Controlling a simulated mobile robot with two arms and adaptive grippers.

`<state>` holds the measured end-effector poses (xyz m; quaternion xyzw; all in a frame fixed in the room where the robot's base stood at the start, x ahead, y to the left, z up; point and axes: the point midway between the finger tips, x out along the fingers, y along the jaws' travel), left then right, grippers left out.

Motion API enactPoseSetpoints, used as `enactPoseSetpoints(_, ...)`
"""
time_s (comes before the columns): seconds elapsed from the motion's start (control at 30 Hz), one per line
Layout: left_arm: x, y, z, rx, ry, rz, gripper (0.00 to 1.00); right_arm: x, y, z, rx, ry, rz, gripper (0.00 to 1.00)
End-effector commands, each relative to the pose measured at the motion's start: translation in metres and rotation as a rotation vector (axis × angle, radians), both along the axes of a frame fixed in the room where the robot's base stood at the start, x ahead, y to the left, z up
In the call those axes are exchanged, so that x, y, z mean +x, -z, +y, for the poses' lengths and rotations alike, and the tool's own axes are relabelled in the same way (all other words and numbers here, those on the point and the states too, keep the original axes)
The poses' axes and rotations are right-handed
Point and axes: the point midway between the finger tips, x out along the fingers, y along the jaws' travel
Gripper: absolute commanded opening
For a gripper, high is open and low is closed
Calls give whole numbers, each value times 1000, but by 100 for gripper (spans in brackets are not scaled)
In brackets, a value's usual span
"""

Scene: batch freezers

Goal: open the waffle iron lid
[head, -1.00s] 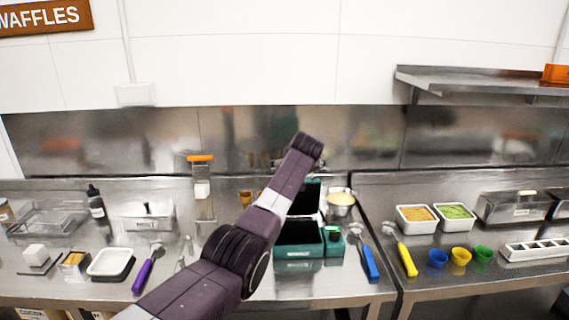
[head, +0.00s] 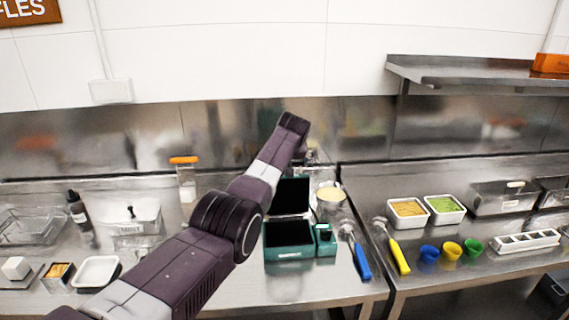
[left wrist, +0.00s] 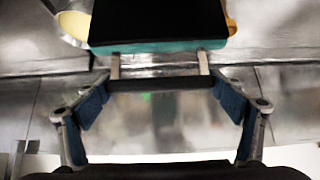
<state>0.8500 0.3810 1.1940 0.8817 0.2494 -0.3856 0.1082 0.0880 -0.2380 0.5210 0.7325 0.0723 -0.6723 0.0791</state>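The teal waffle iron base (head: 289,252) stands on the steel counter, a black plate inside it. Its lid (head: 291,195) stands up at the back of the base, dark inner face toward me, so the iron is open. My left arm reaches over it from the left; its gripper is hidden behind the wrist in the head view. In the left wrist view the gripper (left wrist: 160,98) is open, fingers wide apart. The lid's handle bar (left wrist: 160,84) lies between the fingertips, and the lid edge (left wrist: 160,46) is just beyond. My right gripper is not in view.
A bowl of batter (head: 330,192) stands right of the lid. A small teal box (head: 325,240) is beside the base. Blue (head: 361,262) and yellow (head: 397,255) handled tools lie to the right. A white tray (head: 96,271) is at the left.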

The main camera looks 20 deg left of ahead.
Motion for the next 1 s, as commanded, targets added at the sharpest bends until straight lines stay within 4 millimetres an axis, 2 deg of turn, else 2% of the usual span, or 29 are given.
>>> enactPoseSetpoints(0.1, 0, 1, 0, 1, 1, 0, 100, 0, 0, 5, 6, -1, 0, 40)
enactPoseSetpoints(0.3, 0, 0, 0, -1, 1, 0, 100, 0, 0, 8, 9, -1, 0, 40)
enactPoseSetpoints(0.57, -2, -3, -2, 0, 1, -2, 100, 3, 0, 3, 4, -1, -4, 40)
enactPoseSetpoints(0.83, -15, -18, -10, 0, 1, -3, 100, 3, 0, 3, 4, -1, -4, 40)
enactPoseSetpoints(1.0, -28, -35, -18, 0, 2, -5, 100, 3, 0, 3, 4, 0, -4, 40)
